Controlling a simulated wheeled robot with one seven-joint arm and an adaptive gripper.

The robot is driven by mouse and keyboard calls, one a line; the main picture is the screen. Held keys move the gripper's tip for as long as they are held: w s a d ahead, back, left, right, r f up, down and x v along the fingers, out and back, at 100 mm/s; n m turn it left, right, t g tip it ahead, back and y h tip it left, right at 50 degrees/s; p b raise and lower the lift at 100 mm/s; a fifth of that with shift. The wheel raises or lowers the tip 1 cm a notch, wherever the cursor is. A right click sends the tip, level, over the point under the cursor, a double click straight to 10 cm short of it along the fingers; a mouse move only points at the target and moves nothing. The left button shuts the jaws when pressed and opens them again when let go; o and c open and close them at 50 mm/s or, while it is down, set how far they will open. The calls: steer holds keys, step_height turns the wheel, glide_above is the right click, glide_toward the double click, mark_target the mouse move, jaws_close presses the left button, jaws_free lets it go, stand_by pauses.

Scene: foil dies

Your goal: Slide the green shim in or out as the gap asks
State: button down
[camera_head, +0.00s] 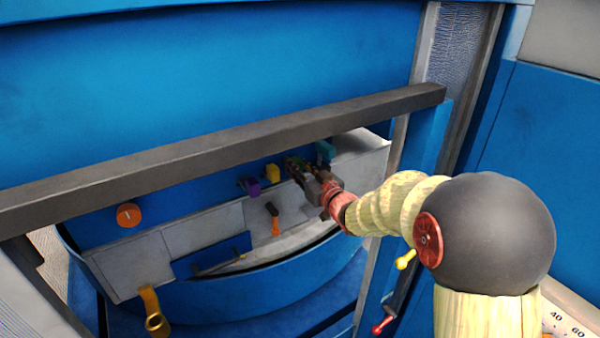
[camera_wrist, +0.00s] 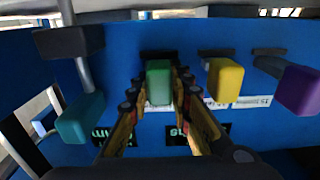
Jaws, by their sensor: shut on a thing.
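The green shim (camera_wrist: 158,82) is a small block standing out from the blue panel, seen in the middle of the wrist view. My gripper (camera_wrist: 160,92) has a finger on each side of it and is shut on it. In the head view my gripper (camera_head: 301,170) reaches the panel between the yellow and teal blocks, and it mostly hides the green shim there. The slot behind the shim is dark, and I cannot tell how deep the shim sits or how wide the gap is.
A yellow block (camera_wrist: 225,79) and a purple block (camera_wrist: 298,90) stand to the right in the wrist view; a teal block (camera_wrist: 80,118) is at left. A long grey beam (camera_head: 230,150) crosses above the panel. An orange knob (camera_head: 129,215) sits farther left.

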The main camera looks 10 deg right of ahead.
steer(key=c, duration=1.6)
jaws_free()
steer(key=shift+w, duration=0.1)
steer(key=v, duration=1.2)
steer(key=shift+r, duration=0.1)
